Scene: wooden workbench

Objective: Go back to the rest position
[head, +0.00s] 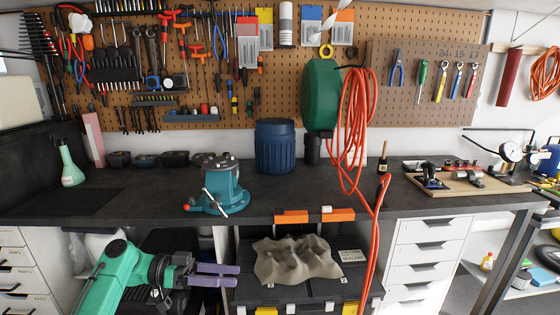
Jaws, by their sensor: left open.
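My left gripper (213,275) comes in at the lower left on its green arm. Its two purple fingers point to the right, with a gap between them, and hold nothing. It is below the front edge of the dark workbench (290,187), to the left of a grey-brown cloth-like lump (295,262). My right gripper is not in the picture.
A black toolbox (350,262) bears the lump beneath the bench. On the bench stand a teal vise (222,185) and a blue barrel (275,148). An orange hose (377,230) hangs over the front edge. White drawers (425,262) stand at the right.

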